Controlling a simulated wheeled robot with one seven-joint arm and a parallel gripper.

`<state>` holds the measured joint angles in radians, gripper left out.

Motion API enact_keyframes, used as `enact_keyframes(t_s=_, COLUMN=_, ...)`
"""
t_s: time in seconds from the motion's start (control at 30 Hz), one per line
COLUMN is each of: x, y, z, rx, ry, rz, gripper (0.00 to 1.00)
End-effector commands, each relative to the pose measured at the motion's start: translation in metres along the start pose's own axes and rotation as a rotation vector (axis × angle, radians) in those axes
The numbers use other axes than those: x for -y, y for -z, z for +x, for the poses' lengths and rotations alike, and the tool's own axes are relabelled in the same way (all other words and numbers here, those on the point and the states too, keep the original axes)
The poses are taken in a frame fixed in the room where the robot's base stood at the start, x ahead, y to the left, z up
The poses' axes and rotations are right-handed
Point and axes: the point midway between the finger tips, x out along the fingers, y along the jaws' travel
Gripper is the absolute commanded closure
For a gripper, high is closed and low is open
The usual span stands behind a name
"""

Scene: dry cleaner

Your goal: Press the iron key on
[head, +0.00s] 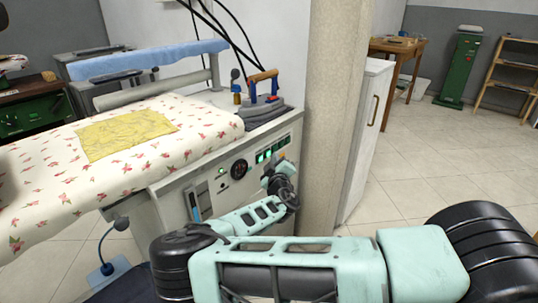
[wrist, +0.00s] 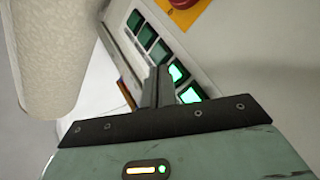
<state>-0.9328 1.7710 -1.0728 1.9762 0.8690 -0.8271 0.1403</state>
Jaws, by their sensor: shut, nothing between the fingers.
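A row of green keys (head: 264,155) is set in the front panel of the ironing table. In the wrist view, three keys are dark, such as the top one (wrist: 135,20), and two are lit bright green, one (wrist: 178,72) beside my fingertips and one (wrist: 191,95) lower. Labels are too small to read, so I cannot tell which key is the iron key. My gripper (wrist: 160,70) is shut and empty, its fingertips at the row near the upper lit key. I cannot tell whether they touch. In the head view my wrist partly hides the panel's right side.
An iron (head: 264,92) stands on its rest at the table's back corner. A yellow cloth (head: 125,133) lies on the flowered cover. A red button (wrist: 185,3) on yellow sits near the keys. A pale pillar (head: 328,110) rises close to the right of the panel.

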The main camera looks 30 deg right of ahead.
Motion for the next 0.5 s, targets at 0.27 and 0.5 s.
enact_keyframes(t_s=0.27, x=-0.013, y=-0.011, z=-0.015, rx=0.002, ry=0.000, rz=-0.001, gripper=1.00)
enact_keyframes(t_s=0.5, x=-0.024, y=-0.022, z=-0.031, rx=0.001, ry=0.000, rz=-0.002, gripper=1.00)
